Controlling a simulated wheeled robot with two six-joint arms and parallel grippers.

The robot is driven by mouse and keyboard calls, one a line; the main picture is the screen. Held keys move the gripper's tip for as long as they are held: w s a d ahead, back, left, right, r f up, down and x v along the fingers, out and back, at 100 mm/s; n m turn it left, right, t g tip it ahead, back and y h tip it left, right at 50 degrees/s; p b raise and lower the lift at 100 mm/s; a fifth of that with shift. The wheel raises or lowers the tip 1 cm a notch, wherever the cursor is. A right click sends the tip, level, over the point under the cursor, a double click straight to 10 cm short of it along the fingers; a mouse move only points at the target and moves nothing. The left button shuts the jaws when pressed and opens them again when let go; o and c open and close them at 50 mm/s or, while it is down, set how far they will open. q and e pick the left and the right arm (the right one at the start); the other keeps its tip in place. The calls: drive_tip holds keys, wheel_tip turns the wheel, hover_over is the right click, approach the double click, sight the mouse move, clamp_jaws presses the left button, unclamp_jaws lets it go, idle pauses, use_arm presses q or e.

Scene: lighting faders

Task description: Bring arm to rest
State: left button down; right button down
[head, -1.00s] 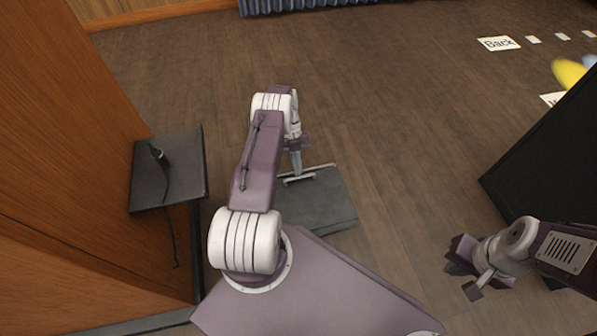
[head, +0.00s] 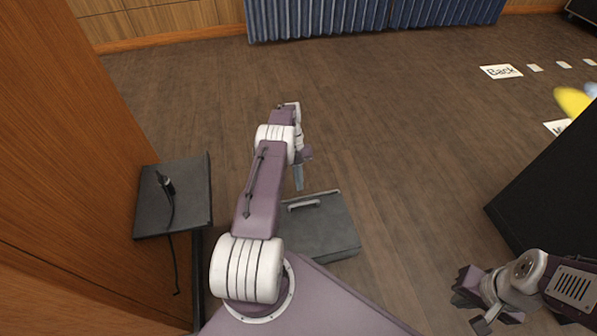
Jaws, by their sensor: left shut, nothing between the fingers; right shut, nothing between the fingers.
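My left arm reaches forward over the floor in the head view. My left gripper (head: 298,178) hangs from its far end, small and partly edge-on, shut and empty. It shows just beyond the handle of a dark grey case (head: 325,235) on the floor; I cannot tell its height above it. My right gripper (head: 467,302) is at the lower right, beside a black box-like object (head: 553,195), shut with nothing held.
A small dark stand (head: 150,215) with a black device and hanging cable (head: 166,184) stands left, by a wooden panel (head: 60,170). Blue pleated curtain (head: 320,18) is at the back. A "Back" sign (head: 501,71) lies on the floor. The middle floor is clear.

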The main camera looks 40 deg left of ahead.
use_arm(q)
drive_tip(key=v, duration=0.4)
drive_tip(key=shift+d+r+b, duration=0.1)
drive_tip(key=shift+r+b, duration=0.25)
drive_tip(key=shift+b, duration=0.05)
